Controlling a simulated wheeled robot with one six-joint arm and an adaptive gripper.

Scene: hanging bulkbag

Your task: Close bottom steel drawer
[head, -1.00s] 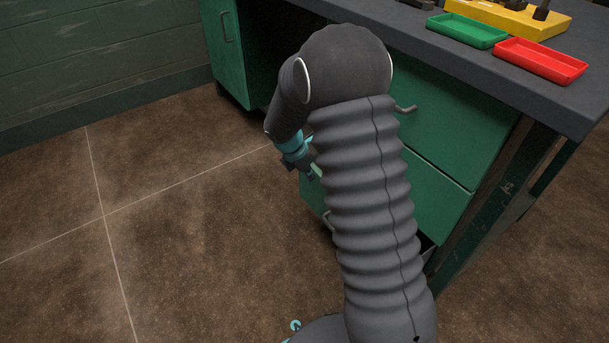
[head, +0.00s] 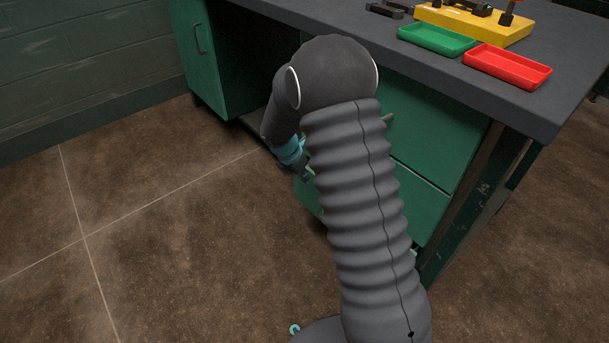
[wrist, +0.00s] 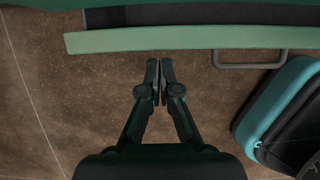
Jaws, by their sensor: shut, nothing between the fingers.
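The bottom steel drawer is green and stands partly open; its front's top edge (wrist: 110,42) crosses the upper wrist view. A dark strip of its interior (wrist: 200,16) shows behind that edge. Its grey bar handle (wrist: 250,62) is right of my fingers. In the head view a piece of the drawer front (head: 307,198) shows left of my arm, which hides the rest. My gripper (wrist: 160,64) is shut and empty, its tips just short of the drawer front in the picture; I cannot tell whether they touch. It also shows in the head view (head: 309,173).
The green cabinet's closed upper drawers (head: 440,135) are right of my arm, under the grey worktop (head: 510,105). Green (head: 437,39) and red (head: 507,66) trays and a yellow block (head: 480,27) stand on top. The brown floor (head: 170,235) at left is clear.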

